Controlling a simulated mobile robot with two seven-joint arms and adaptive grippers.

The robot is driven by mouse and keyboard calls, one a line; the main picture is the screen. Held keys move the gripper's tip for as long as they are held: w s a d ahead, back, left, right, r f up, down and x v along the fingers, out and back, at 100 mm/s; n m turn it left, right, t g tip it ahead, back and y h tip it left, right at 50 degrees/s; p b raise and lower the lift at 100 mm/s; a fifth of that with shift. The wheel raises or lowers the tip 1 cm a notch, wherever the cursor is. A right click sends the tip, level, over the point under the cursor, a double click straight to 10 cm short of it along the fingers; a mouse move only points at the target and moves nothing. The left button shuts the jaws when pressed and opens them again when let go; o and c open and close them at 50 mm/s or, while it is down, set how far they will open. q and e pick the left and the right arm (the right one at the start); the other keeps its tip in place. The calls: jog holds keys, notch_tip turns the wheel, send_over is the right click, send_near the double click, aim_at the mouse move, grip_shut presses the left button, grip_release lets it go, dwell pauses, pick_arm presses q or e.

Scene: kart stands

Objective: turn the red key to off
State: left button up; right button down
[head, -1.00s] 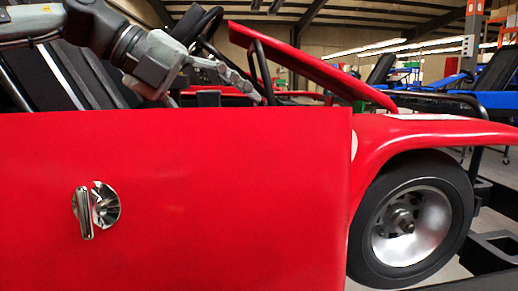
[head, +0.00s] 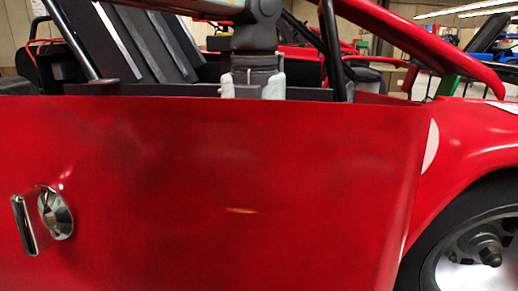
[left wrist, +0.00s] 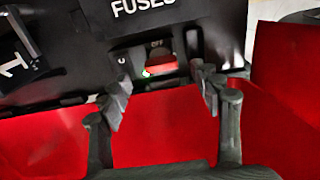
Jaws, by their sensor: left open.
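The red key (left wrist: 162,62) shows in the left wrist view on a black panel, just below a small "OFF" label. My left gripper (left wrist: 163,82) is open, its two grey fingers apart on either side of the view below the key. The key lies just beyond the fingertips, roughly between them, and nothing is held. In the head view my left gripper (head: 252,85) points down behind the top edge of the red door panel, which hides its fingertips. The key is hidden in the head view. My right gripper is in neither view.
The red door panel (head: 230,180) with a chrome handle (head: 55,212) stands in front. A black roll bar (head: 332,50) rises right of my gripper. A "FUSES" label (left wrist: 143,8) and a small green light (left wrist: 145,73) are near the key.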

pick_arm(q)
jog(key=shift+d+f, duration=0.1)
jog(key=shift+f, duration=1.65)
jog(key=c, duration=1.2)
jog(key=shift+f+n+b, duration=0.1)
jog(key=shift+n+b, duration=0.25)
jog(key=shift+n, duration=0.05)
jog(key=n+b, duration=0.2)
jog(key=n, duration=0.1)
jog(key=shift+n+b, duration=0.45)
jog(key=shift+n, duration=0.65)
